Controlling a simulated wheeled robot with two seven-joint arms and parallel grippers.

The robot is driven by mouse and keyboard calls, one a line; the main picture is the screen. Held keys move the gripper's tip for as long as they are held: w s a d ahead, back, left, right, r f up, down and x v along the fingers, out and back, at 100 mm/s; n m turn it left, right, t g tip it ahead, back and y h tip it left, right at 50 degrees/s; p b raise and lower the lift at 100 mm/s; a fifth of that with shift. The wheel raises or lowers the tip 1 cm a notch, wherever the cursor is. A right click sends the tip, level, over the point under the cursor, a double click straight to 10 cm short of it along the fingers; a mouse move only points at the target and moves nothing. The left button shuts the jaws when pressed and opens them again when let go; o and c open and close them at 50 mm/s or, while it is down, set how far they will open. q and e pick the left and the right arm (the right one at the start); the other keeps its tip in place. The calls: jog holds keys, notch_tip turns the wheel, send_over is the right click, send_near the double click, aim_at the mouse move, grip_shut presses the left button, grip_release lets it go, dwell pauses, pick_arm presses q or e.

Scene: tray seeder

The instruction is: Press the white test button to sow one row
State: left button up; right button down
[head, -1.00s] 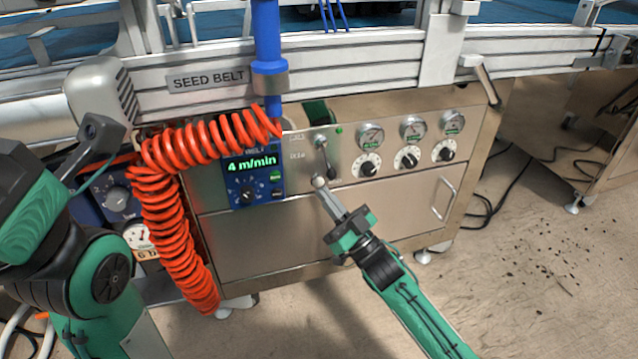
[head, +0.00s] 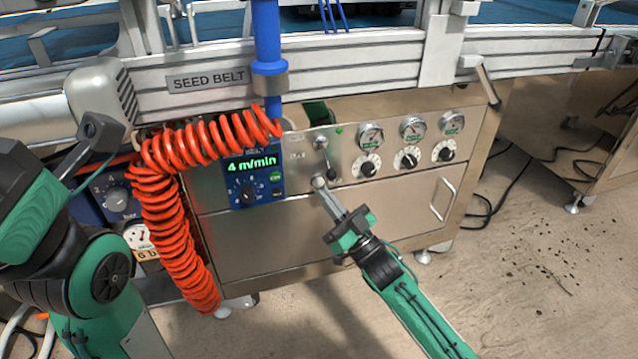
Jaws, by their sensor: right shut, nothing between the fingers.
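My right gripper (head: 321,187) is shut and empty. Its fingertips are at the lower left part of the steel control panel (head: 345,140), just below a lever switch (head: 325,155). The white test button is not clearly visible; the fingertips cover the spot where a small pale round knob showed before. I cannot tell whether the tips touch it or press it in. My left arm is at the left edge, and its gripper is not in view.
A blue display box (head: 252,178) reading 4 m/min sits left of the fingertips. A coiled orange hose (head: 170,215) hangs further left. Gauges (head: 413,127) and dials (head: 407,159) are to the right. A steel drawer (head: 300,235) is below. Floor on the right is open.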

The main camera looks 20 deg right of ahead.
jog(key=shift+w, duration=0.35)
